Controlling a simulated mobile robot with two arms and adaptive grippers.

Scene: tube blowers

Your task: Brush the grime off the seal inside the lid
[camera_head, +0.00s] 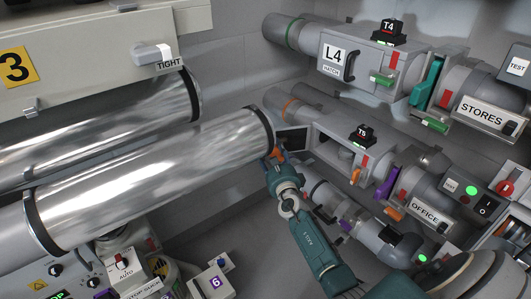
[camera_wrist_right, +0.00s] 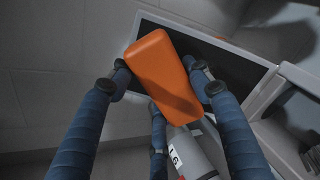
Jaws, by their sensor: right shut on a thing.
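My right gripper (camera_head: 275,163) is shut on an orange block-shaped thing (camera_wrist_right: 163,78), which may be the brush; no bristles show. In the right wrist view the gripper's blue fingers (camera_wrist_right: 160,88) close around its sides. The open lid (camera_head: 293,139) of the T5 hatch box stands just beyond the gripper. It shows in the right wrist view as a pale frame (camera_wrist_right: 268,76) around a dark inner face, behind the orange thing. I cannot tell whether the orange thing touches the lid. Seal and grime cannot be made out. My left gripper is not in view.
The T5 hatch box (camera_head: 340,151) opens right of the lid. Above it is the closed L4 hatch (camera_head: 336,60). A large shiny tube (camera_head: 150,170) runs close on the left of the gripper. The grey floor below is partly clear.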

